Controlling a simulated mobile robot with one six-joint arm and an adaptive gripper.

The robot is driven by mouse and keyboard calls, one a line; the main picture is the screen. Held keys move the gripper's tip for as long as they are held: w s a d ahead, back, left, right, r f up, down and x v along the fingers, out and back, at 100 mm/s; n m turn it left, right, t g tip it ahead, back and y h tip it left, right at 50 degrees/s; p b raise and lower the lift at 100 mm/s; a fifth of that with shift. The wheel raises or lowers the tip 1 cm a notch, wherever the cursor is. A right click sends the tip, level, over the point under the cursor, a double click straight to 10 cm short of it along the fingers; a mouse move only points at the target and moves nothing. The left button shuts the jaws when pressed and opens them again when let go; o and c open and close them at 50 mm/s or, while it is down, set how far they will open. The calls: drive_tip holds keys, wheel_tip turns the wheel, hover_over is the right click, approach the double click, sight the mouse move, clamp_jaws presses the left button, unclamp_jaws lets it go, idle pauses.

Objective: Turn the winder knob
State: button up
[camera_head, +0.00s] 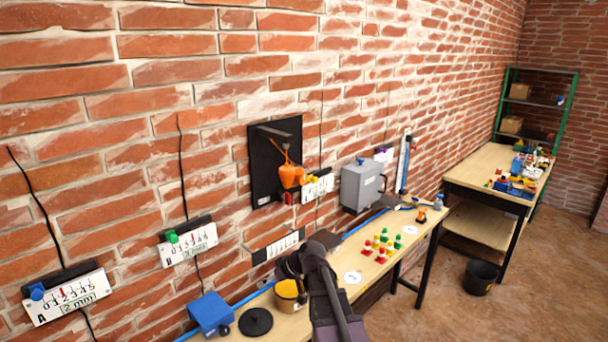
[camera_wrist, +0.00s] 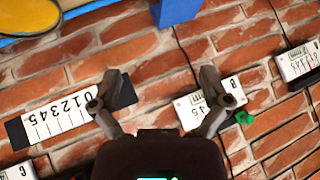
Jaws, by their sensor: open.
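No part is clearly labelled as the winder knob. A blue box (camera_head: 210,314) with a dark round knob (camera_head: 226,330) at its lower side stands at the table's near end; a blue block, perhaps this box, shows at the top of the wrist view (camera_wrist: 175,10). Plate B (camera_head: 190,245) has a green knob (camera_head: 172,237), also seen in the wrist view (camera_wrist: 244,117). Plate A has a blue knob (camera_head: 37,291). My gripper (camera_wrist: 159,73) is open and empty, facing the brick wall between a numbered scale (camera_wrist: 62,119) and plate B. In the head view its fingertips are hard to make out.
A yellow bucket (camera_head: 289,297) and a black disc (camera_head: 255,322) sit near my arm on the narrow table. Coloured pieces (camera_head: 381,243) stand farther along. An orange bucket (camera_head: 291,177) hangs on a black wall panel (camera_head: 264,150). A grey box (camera_head: 362,186) is beyond.

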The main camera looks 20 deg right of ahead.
drive_tip(key=w+d+r+t+y+p, duration=0.1)
drive_tip(key=w+d+r+t+p, duration=0.2)
drive_tip(key=w+d+r+t, duration=0.55)
drive_tip(key=t+h+p, duration=0.2)
drive_tip(key=t, duration=0.1)
approach(304, 180)
drive_tip(key=d+v, duration=0.1)
drive_tip(key=v, duration=0.2)
drive_tip(key=shift+a, duration=0.25)
drive_tip(key=shift+w, duration=0.15)
drive_tip(key=x, duration=1.3)
drive_tip(key=shift+w+a, duration=0.25)
drive_tip(key=shift+a, duration=0.05)
drive_tip(key=c, duration=1.2)
